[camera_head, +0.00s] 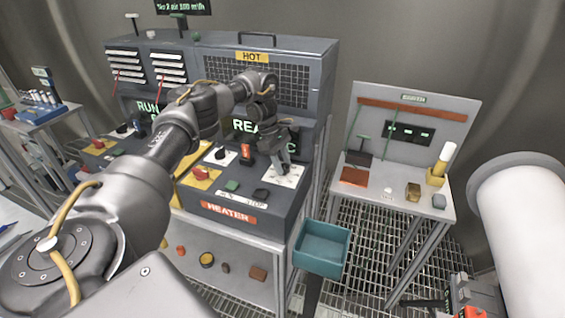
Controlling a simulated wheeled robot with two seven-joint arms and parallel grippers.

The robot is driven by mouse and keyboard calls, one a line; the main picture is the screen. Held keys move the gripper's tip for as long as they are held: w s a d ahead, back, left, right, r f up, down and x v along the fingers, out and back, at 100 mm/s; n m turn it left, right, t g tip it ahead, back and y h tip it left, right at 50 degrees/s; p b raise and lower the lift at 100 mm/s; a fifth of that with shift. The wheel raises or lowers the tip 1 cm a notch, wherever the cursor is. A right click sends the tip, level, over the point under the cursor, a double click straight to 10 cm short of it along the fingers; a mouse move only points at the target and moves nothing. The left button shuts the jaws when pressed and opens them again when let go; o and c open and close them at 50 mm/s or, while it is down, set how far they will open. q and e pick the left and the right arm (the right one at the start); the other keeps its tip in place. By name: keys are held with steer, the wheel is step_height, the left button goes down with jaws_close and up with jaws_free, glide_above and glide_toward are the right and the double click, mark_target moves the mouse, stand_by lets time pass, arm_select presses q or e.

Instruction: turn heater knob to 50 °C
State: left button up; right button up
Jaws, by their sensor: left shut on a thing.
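The heater console (235,228) is a dark grey cabinet with an orange HEATER label (228,213) and a HOT sign above. A white dial plate (291,178) lies at the right of its sloping panel. My left gripper (283,166) reaches over this plate, pointing down, and is shut on what looks like the heater knob. The fingers hide the knob, so I cannot read its setting. A green-lettered display (244,126) behind is partly covered by my left arm.
The panel also carries a red switch (246,152), a green button (232,185), a black button (261,194) and a red button on yellow (201,173). A teal bin (322,249) hangs at the console's right. A side table (385,192) stands beyond a gap.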

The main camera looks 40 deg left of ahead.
arm_select(q)
steer(key=o, duration=1)
steer(key=v, duration=0.2)
steer(key=shift+a+r, duration=0.1)
steer(key=shift+r, duration=0.25)
steer(key=b+v, duration=0.5)
steer(key=v, duration=0.3)
